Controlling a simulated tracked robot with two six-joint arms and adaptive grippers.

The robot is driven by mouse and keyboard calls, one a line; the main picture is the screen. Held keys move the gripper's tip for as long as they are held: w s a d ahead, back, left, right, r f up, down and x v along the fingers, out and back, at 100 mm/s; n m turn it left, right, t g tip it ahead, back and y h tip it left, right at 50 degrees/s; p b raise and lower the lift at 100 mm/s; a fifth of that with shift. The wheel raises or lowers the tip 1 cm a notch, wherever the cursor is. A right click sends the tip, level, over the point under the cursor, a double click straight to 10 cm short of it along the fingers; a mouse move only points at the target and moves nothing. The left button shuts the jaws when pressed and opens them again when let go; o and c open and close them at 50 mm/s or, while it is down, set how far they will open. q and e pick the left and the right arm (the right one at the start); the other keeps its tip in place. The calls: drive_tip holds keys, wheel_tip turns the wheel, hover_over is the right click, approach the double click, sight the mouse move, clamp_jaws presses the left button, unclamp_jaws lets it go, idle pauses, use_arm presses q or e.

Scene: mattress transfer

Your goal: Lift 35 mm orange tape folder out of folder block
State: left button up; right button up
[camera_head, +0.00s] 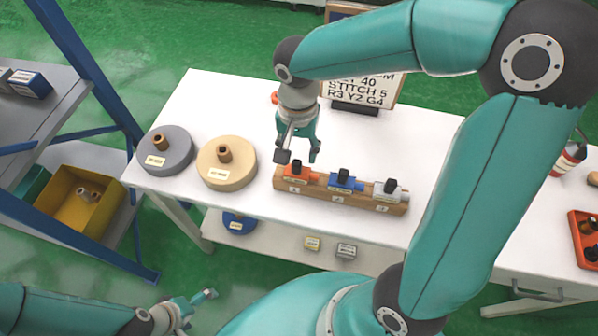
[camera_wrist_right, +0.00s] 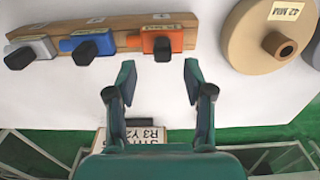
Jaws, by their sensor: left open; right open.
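The orange tape folder (camera_head: 300,176) with a black knob sits at the left end of the wooden folder block (camera_head: 318,194) on the white table. In the right wrist view the orange folder (camera_wrist_right: 155,40) lies just ahead of the fingers, on the block (camera_wrist_right: 112,26). My right gripper (camera_head: 299,154) points down, open and empty, just behind and above the orange folder. In the right wrist view its two fingers (camera_wrist_right: 158,78) are apart, with a gap to the folder. My left gripper (camera_head: 196,308) is open and empty at the bottom left, away from the table.
A blue folder (camera_head: 345,182) and a grey-white folder (camera_head: 388,192) share the block. Tan (camera_head: 228,175) and grey (camera_head: 172,160) tape rolls lie left of it. A sign (camera_head: 362,92) stands behind. A red tray (camera_head: 584,238) is at the far right.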

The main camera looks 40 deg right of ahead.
sight(296, 162)
drive_tip(key=shift+w+a+f, duration=0.1)
drive_tip(key=shift+f, duration=2.55)
clamp_jaws()
drive_tip(key=shift+r, duration=0.1)
